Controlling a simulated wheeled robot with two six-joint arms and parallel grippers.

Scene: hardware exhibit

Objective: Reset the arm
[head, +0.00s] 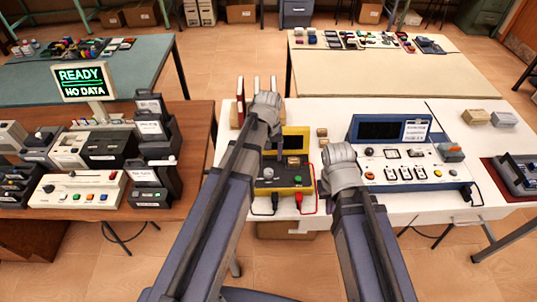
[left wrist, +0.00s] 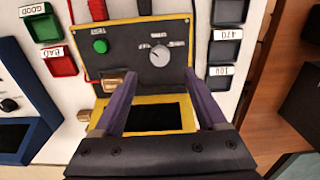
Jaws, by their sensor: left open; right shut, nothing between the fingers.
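My left arm reaches over the white table, and its wrist (head: 264,106) is at the upper left of the yellow tester (head: 284,175). In the left wrist view my left gripper (left wrist: 160,85) is open and empty, its two fingers apart over the tester, which also shows there (left wrist: 180,30) with its dark screen, green button and dial. My right arm ends in a grey wrist (head: 340,163) just left of the blue-framed instrument (head: 415,165). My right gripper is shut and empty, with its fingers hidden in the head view.
A green GOOD bin (left wrist: 42,28) and a red BAD bin (left wrist: 61,65) are left in the wrist view; bins marked 470 (left wrist: 224,45) and 100 (left wrist: 219,80) are right. A brown bench (head: 185,190) with instruments and a READY monitor (head: 83,82) stands left. Two more tables stand behind.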

